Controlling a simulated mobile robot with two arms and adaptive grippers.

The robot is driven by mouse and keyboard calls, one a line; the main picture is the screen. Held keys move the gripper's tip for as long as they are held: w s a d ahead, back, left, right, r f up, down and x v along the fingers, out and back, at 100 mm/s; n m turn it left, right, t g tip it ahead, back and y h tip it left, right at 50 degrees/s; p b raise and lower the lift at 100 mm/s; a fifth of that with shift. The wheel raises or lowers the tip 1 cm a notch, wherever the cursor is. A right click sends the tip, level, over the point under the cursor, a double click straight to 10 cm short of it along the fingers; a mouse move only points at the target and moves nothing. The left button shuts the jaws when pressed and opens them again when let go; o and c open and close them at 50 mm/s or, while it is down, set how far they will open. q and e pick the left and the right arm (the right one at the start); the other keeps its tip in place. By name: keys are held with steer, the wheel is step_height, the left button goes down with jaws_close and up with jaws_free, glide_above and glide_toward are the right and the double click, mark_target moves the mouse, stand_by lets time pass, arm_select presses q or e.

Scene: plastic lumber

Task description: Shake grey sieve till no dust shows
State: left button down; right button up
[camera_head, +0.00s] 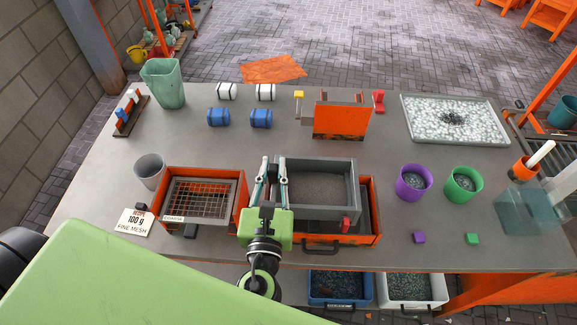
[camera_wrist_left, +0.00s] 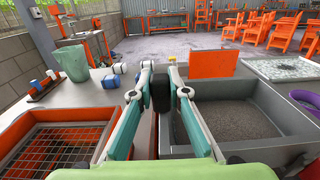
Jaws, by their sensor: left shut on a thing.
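The grey sieve (camera_head: 318,214) is a rectangular grey box at the table's front middle, with grey-brown fine material spread over its inside. It is over an orange tray (camera_head: 372,205) with a dark front handle; I cannot tell whether they touch. My left gripper (camera_head: 272,165) is at the sieve's left side. In the left wrist view, its fingers (camera_wrist_left: 160,88) are closed on a dark grip piece beside the sieve (camera_wrist_left: 265,151). Whether dust falls below is hidden. My right gripper is not in view.
An orange frame with coarse mesh (camera_head: 242,195) stands close on the left, beside a grey cup (camera_head: 150,170). Purple (camera_head: 412,183) and green (camera_head: 463,184) cups are right. An orange upright panel (camera_head: 340,121) and a pebble tray (camera_head: 404,112) are behind. The table's middle is fairly clear.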

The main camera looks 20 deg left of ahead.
arm_select(q)
steer(key=shift+a, duration=0.2)
steer(key=shift+d, duration=0.1)
steer(key=c, duration=1.9)
jaws_free()
steer(key=shift+d, duration=0.1)
steer(key=v, duration=1.2)
